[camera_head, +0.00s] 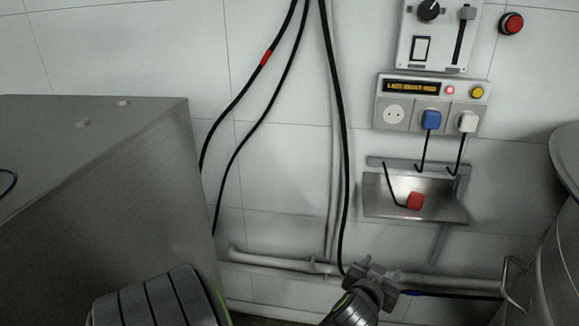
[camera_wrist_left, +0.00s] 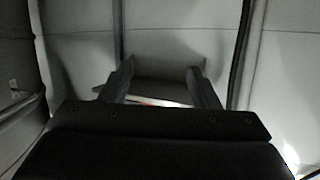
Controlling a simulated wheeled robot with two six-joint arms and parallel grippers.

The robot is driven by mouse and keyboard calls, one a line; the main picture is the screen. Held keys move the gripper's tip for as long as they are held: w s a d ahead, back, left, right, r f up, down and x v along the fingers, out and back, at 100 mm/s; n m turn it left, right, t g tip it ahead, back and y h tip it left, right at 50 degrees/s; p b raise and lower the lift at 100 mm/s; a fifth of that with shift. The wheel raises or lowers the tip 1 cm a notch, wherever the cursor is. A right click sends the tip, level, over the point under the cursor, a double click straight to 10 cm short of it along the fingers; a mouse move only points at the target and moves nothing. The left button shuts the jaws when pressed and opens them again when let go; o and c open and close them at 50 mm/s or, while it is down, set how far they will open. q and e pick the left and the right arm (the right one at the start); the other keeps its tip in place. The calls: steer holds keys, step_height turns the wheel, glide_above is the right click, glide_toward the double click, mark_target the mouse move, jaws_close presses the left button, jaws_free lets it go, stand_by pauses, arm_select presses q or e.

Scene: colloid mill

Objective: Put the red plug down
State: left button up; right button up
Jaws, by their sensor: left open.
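The red plug (camera_head: 415,200) lies on the small steel wall shelf (camera_head: 385,205), with its black cable trailing up to the left. My left gripper (camera_head: 374,272) is below and to the left of the shelf in the head view, apart from the plug. In the left wrist view the two dark fingers (camera_wrist_left: 161,80) are spread with nothing seen between them. My right gripper is out of view.
Above the shelf, a socket panel (camera_head: 429,89) holds a blue plug (camera_head: 431,120) and a white plug (camera_head: 467,121); its left socket (camera_head: 394,115) is empty. Black cables hang left of it. A pipe (camera_head: 275,262) runs low along the wall. A steel vessel (camera_head: 560,245) stands right.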

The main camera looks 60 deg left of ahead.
arm_select(q)
steer(key=s+f+m+g+h, duration=0.15)
steer(key=s+f+g, duration=0.35)
steer(key=s+f, duration=0.85)
steer(key=s+d+f+g+h, duration=0.2)
steer(key=s+f, duration=0.3)
steer(key=s, duration=0.3)
steer(key=s+d+f+g+h, duration=0.2)
steer(key=s+f, duration=0.4)
steer(key=s, duration=0.3)
steer(key=d+m+g, duration=0.1)
steer(key=g, duration=0.1)
steer(key=shift+s+d+g+h, duration=0.15)
steer(key=shift+d+g+h, duration=0.15)
steer(key=shift+h, duration=0.05)
steer(key=shift+f, duration=0.1)
